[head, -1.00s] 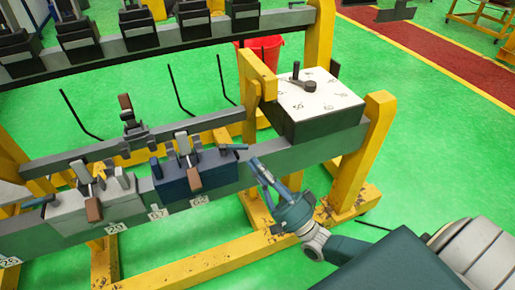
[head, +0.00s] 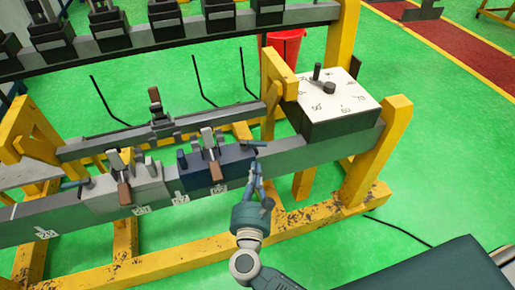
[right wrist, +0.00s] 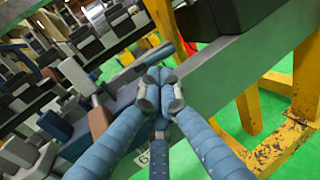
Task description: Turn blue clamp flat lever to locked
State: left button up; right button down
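The blue clamp (head: 235,170) sits on the long grey beam, with an upright grey lever and a brown handle (head: 216,171) at its front. Its flat lever (head: 249,144) is a thin blue-grey bar sticking out to the right from its top right end. My right gripper (head: 255,168) is at the right end of the blue clamp, below the flat lever. Its fingertips (right wrist: 158,80) meet with nothing visible between them. Whether they touch the clamp is unclear. My left gripper is out of view.
A grey clamp (head: 140,190) stands left of the blue one on the same beam (head: 75,223). A white-topped dial box (head: 340,105) stands to the right. Yellow posts (head: 375,150) hold the beam. Green floor is open in front.

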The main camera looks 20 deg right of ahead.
aim_at(258, 146)
jog(key=p+x, duration=0.2)
jog(key=x, duration=0.4)
jog(key=shift+r, duration=0.15)
jog(key=shift+w+d, duration=0.2)
jog(key=shift+w, duration=0.3)
